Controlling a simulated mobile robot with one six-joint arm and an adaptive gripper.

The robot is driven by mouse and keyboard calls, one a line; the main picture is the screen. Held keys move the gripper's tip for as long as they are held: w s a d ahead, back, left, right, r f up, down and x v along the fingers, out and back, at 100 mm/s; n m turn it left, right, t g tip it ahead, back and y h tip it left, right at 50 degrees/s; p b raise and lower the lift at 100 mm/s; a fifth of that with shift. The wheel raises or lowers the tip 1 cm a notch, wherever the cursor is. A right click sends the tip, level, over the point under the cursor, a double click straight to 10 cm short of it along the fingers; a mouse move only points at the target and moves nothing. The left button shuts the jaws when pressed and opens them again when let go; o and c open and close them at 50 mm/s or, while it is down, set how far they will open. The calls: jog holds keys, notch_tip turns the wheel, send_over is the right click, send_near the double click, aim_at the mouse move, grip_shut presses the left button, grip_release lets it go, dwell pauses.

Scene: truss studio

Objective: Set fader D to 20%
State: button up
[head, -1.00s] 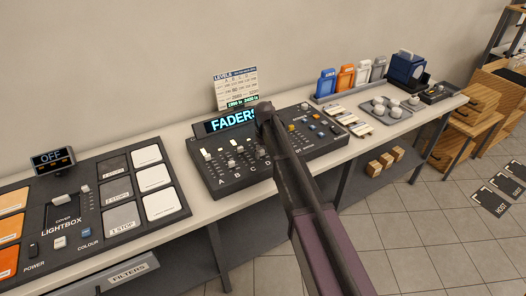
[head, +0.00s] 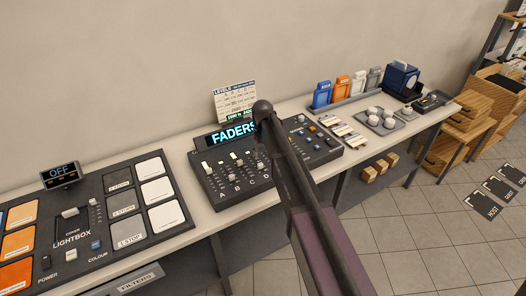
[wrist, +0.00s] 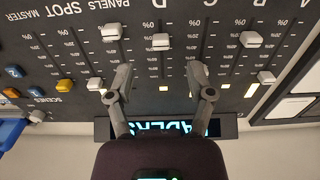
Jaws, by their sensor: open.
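The fader console (head: 216,188), with a lit FADERS display, stands on the bench in the head view. In the wrist view it appears upside down, with letters A to D along the top. The fader D cap (wrist: 161,41) is white and sits low on its track, near the 0% end. My gripper (wrist: 161,95) is open and empty, one finger on each side of D's track, nearer the display than the cap. The fader B cap (wrist: 250,39) is also low. In the head view my arm hides the fingers.
Beside D are the PANELS cap (wrist: 111,32) and SPOT cap (wrist: 96,84), close to the left finger. The levels card (head: 234,103) stands behind the console. The lightbox panel (head: 130,252) lies to the left; a grey tray (head: 383,128) is to the right.

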jog(key=shift+r+p, duration=2.1)
jog(key=shift+r, duration=0.35)
jog(key=s+d+f+m+b, duration=0.3)
jog(key=s+d+f+b, duration=0.3)
jog(key=s+d, duration=0.4)
jog(key=s+d+f+m+b, duration=0.2)
jog(key=s+d+f+b, duration=0.4)
jog(key=s+d, duration=0.5)
jog(key=shift+s+m, duration=0.4)
jog(key=shift+s, duration=0.1)
jog(key=shift+m, duration=0.5)
jog(key=s+d, duration=0.1)
jog(key=s, duration=0.1)
jog(key=s+d, duration=0.1)
jog(key=s, duration=0.1)
jog(key=shift+d, duration=0.1)
